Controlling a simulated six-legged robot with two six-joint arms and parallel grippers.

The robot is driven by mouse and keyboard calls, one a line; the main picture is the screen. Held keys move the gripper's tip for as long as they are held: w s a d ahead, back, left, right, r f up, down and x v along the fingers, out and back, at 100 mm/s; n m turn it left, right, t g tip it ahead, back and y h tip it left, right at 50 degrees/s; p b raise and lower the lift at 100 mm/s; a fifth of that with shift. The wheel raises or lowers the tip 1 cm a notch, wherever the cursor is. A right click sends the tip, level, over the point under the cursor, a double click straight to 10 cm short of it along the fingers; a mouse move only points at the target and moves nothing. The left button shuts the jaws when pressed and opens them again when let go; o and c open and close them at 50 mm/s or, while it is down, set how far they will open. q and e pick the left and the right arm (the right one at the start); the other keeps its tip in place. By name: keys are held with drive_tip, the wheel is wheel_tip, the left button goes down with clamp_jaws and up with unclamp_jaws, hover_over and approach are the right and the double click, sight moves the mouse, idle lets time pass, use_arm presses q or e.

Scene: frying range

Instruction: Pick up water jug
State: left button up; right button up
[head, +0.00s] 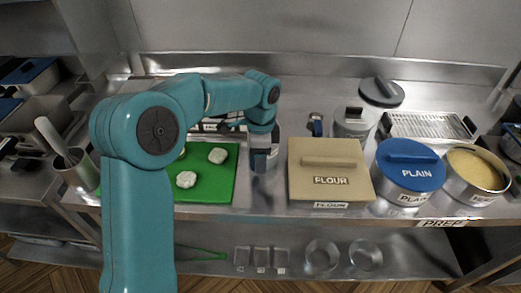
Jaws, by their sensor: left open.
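My left arm reaches in from the left and bends over the steel counter. Its gripper (263,165) points down between the green board and the flour box. It is open, but the fingers are small and seen from behind. A pale, partly hidden thing shows right behind the wrist; I cannot tell whether it is the water jug. No jug can be made out for sure. My right gripper is not in view.
The green board (222,184) holds pale dough pieces. A utensil pot (76,171) stands left.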

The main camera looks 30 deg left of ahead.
use_arm(q)
clamp_jaws()
drive_tip(key=shift+w+r, duration=0.1)
idle(1.1)
